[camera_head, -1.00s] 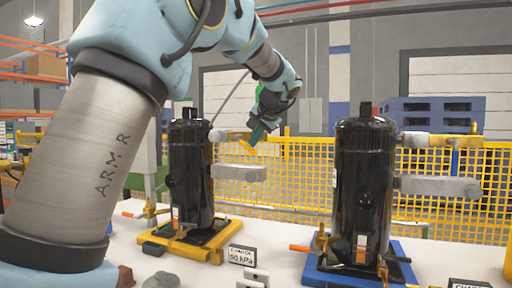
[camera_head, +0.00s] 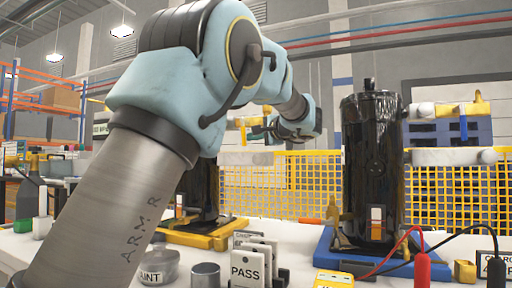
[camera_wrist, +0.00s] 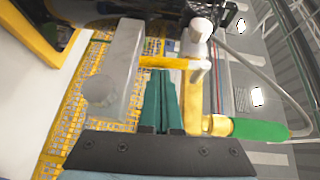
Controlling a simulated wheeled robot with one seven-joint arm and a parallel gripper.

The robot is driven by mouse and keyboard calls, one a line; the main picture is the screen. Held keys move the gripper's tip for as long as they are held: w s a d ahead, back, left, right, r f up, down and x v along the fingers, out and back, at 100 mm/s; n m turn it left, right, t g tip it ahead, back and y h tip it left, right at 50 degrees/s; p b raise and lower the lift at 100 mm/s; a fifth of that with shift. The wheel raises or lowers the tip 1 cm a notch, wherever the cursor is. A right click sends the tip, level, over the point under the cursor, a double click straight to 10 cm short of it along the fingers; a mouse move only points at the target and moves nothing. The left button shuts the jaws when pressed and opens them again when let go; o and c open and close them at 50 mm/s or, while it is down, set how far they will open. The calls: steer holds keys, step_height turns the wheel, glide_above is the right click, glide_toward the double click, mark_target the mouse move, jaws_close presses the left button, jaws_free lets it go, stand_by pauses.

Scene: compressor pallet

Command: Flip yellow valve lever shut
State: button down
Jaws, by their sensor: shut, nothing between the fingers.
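The yellow valve lever (camera_wrist: 165,62) lies across the wrist view just beyond my fingertips, reaching left from a pale valve body (camera_wrist: 200,65) towards a grey bar (camera_wrist: 122,65). My gripper (camera_wrist: 161,75) has its two teal fingers together, with nothing between them. The fingertips are close to the lever; I cannot tell whether they touch it. The left black compressor (camera_head: 203,190) is largely hidden behind my arm.
A second black compressor (camera_head: 372,165) stands on a blue base (camera_head: 335,258) at right. A yellow mesh fence (camera_head: 270,185) runs behind. PASS tags (camera_head: 248,265) and a grey cup (camera_head: 205,275) stand in front. A green-ended brass fitting (camera_wrist: 217,125) is right of my fingers.

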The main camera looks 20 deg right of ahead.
steer(key=shift+w+a+f+b, duration=0.15)
steer(key=shift+w+a+b, duration=0.05)
steer(key=shift+b, duration=0.25)
steer(key=shift+d, duration=0.1)
stand_by(0.4)
